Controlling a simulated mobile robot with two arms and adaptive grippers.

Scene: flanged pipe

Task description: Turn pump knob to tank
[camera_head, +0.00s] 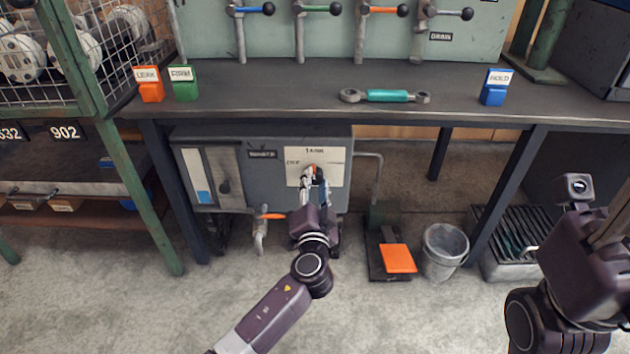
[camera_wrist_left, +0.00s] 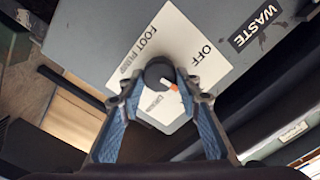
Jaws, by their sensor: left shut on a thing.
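The pump knob (camera_wrist_left: 158,72) is dark and round, with a small orange and white mark. It sits on a white label plate (camera_head: 333,163) on the grey cabinet under the bench. TANK is at the plate's top in the head view, OFF at its left. The left wrist view shows OFF and FOOT PUMP; a third label is partly hidden. There the mark lies at the knob's lower right; I cannot tell its exact setting. My left gripper (camera_head: 314,178) is shut on the knob, fingers (camera_wrist_left: 160,88) on either side. My right arm is at lower right; its fingers are not visible.
The bench (camera_head: 270,85) overhangs the cabinet (camera_head: 262,178). An orange-handled valve (camera_head: 270,216) is left of my left wrist. An orange pedal (camera_head: 397,258) and a bucket (camera_head: 443,250) stand on the floor to the right. The floor in front is clear.

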